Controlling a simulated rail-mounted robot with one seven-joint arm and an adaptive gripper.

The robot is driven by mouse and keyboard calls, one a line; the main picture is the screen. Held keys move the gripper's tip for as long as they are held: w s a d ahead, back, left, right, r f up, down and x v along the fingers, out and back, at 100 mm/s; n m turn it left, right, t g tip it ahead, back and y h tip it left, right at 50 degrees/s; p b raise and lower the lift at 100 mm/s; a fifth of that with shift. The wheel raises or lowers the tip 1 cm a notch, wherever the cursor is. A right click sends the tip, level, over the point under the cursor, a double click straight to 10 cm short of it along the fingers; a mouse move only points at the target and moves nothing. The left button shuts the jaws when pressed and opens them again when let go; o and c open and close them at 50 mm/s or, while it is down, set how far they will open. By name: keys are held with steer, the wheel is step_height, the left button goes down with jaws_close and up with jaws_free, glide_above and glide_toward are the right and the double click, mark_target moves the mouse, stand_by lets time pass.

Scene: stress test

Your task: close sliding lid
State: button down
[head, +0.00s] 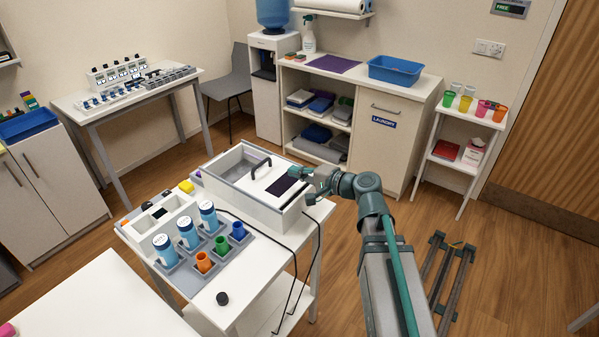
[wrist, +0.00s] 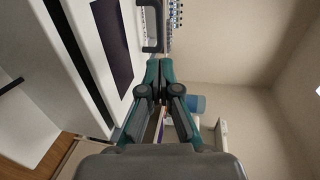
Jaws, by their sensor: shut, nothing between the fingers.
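A white box (head: 237,192) stands on the white table, and its sliding lid (head: 264,182) covers the right part of the top. The left part is open and shows a grey interior. The lid carries a black arched handle (head: 262,164) and a dark purple patch. My gripper (head: 298,172) is at the right end of the box, close to the lid's far right edge. In the wrist view my gripper (wrist: 160,68) is shut and empty, with the white lid (wrist: 75,12) to its left and the handle (wrist: 151,28) just beyond its tips. I cannot tell whether the fingertips touch the lid.
On the same table, blue-labelled bottles (head: 187,231) and coloured cups (head: 222,245) stand in a grey rack. Black cables (head: 292,262) hang over the right edge. A cabinet (head: 384,140) stands behind.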

mark_target(263, 163)
steer(key=p+x, duration=0.2)
steer(key=x, duration=0.7)
steer(key=shift+p, duration=0.35)
steer(key=shift+w+a+f, duration=0.2)
steer(key=shift+w+a, duration=0.1)
steer(key=shift+a, duration=0.2)
